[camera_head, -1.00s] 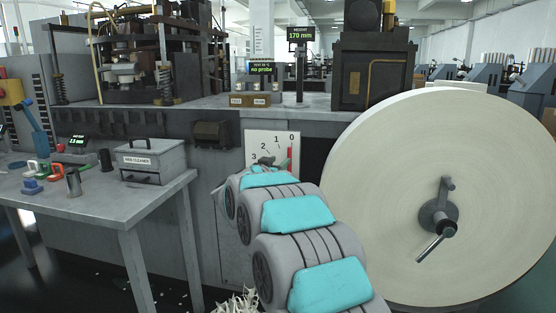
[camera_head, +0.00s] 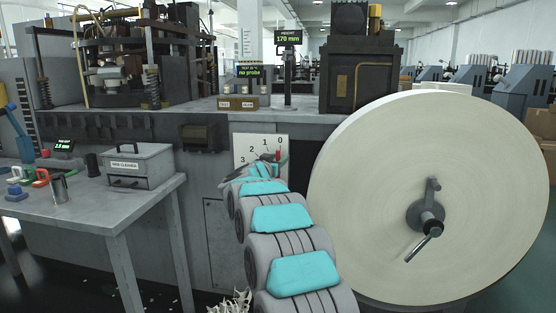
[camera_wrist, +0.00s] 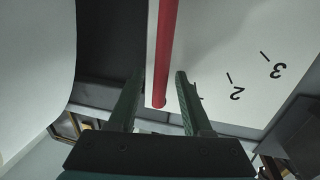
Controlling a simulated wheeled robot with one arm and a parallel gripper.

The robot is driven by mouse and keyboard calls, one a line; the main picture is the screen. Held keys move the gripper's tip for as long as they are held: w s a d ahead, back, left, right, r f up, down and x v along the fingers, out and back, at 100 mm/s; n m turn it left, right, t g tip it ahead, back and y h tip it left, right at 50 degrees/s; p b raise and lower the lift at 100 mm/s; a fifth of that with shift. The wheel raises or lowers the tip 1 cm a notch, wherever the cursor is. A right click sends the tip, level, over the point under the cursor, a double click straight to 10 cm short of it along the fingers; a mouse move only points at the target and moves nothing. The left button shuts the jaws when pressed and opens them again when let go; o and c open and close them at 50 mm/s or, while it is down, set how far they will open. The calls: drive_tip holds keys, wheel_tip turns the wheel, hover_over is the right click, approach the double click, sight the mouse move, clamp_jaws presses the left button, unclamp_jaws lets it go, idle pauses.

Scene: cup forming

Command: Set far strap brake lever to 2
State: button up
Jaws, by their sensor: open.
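The strap brake's white dial plate (camera_head: 246,149), marked 0 to 3, is on the machine's front, left of the large reel. The red lever (camera_head: 279,156) stands just below the 0 mark, its lower part hidden behind my arm. In the wrist view the red lever (camera_wrist: 165,55) runs down between the two fingers of my gripper (camera_wrist: 158,82), with a gap on each side. My gripper is open, and the fingers straddle the lever without visibly gripping it. The 2 and 3 marks show on the plate (camera_wrist: 235,50) to the right. In the head view my arm mostly hides the gripper.
The large pale reel (camera_head: 370,190) with its hub handle (camera_head: 424,246) stands close at the right. A grey table (camera_head: 90,210) with a metal box (camera_head: 138,163) stands at the left. The display (camera_head: 289,37) above the machine reads 170 mm.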

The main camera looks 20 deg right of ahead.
clamp_jaws()
idle(0.3)
idle(1.1)
